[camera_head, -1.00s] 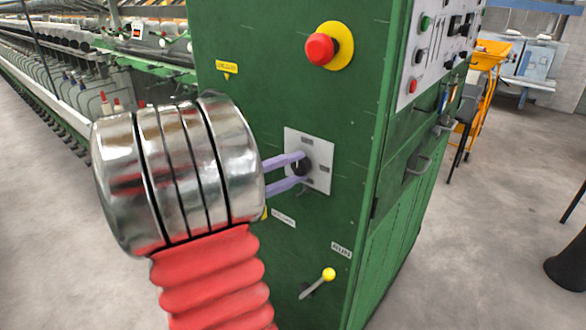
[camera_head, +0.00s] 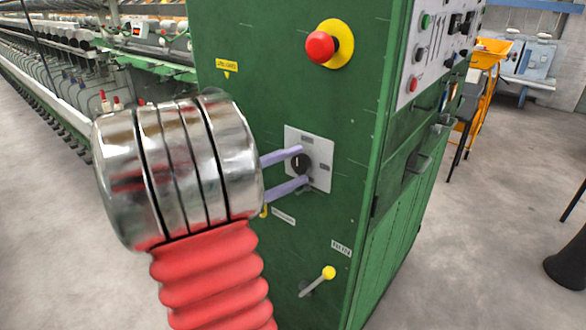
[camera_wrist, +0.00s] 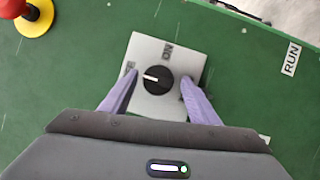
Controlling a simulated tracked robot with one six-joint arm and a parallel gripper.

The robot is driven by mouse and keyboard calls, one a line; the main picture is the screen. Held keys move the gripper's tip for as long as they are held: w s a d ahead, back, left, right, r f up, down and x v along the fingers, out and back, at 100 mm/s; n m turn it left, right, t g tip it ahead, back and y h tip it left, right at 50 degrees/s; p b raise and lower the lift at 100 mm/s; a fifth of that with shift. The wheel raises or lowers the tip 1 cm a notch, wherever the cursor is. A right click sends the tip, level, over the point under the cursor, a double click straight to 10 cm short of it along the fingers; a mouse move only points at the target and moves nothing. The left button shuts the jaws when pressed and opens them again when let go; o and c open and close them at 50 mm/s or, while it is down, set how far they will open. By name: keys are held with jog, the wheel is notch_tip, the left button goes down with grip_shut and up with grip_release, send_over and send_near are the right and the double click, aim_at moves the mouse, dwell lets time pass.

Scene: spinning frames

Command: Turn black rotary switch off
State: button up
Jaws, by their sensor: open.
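The black rotary switch (camera_head: 301,163) is a round knob on a pale square plate (camera_head: 320,181), set in a green cabinet. In the wrist view, the knob (camera_wrist: 157,80) has a white mark pointing left, toward a label that I cannot read clearly. An "ON" label (camera_wrist: 167,51) is on the plate above the knob. My gripper (camera_wrist: 158,77) is open, with one purple finger on each side of the knob and gaps between them. In the head view, my gripper (camera_head: 303,166) reaches the plate from the left. The lower finger partly hides the plate.
A red emergency button on a yellow disc (camera_head: 321,47) is above the plate. A yellow-tipped lever (camera_head: 328,273) is below it. The green cabinet (camera_head: 260,90) has a side panel with buttons (camera_head: 427,20) at right.

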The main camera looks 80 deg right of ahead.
jog(key=v, duration=1.3)
jog(key=shift+w+a, duration=0.25)
jog(key=shift+a, duration=0.1)
jog(key=shift+f, duration=0.1)
dwell(0.4)
